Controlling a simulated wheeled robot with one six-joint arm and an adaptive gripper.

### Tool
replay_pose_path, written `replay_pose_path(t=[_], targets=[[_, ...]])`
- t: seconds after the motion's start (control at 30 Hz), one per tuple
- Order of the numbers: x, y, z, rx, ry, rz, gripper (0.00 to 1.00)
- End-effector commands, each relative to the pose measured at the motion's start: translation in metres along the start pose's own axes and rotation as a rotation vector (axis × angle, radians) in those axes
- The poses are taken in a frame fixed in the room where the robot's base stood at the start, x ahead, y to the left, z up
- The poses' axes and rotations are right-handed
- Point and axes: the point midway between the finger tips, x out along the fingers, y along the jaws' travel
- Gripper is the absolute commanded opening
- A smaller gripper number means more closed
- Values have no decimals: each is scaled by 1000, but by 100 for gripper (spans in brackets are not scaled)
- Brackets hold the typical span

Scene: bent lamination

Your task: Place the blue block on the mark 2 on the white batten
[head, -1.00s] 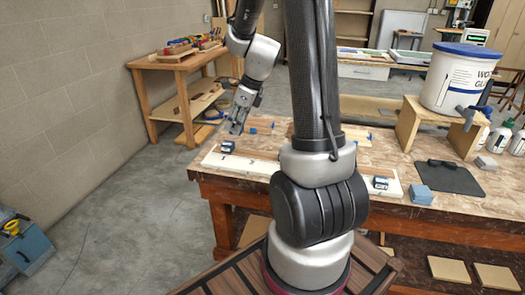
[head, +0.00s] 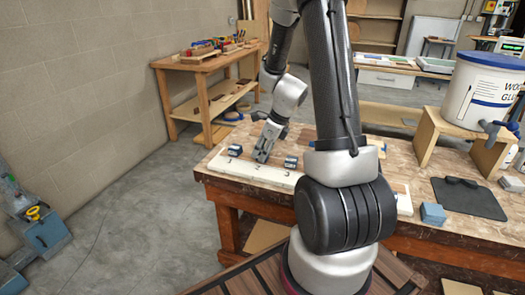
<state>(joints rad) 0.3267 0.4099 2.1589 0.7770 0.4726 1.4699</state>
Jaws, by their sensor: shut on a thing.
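The long white batten (head: 222,166) lies along the front edge of the bench, with dark number marks on its face. My gripper (head: 262,157) points down, low over the batten, between two dark blue blocks. The gripper is close to the middle mark of the three visible on the left part. I cannot tell whether the held thing touches the batten. My arm hides part of the batten's right half.
A white glue bucket (head: 478,92) stands on a wooden stand (head: 428,135). A second wooden bench (head: 168,66) is at the back left.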

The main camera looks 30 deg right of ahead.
Motion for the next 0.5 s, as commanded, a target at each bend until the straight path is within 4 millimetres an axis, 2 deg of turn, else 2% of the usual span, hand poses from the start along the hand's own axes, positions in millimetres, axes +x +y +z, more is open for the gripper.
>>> replay_pose_path(t=[0.33,0.37,0.43,0.5], targets=[[2,0,-1,0,-1,-1,0],[2,0,-1,0,-1,-1,41],[2,0,-1,0,-1,-1,54],[2,0,-1,0,-1,-1,57]])
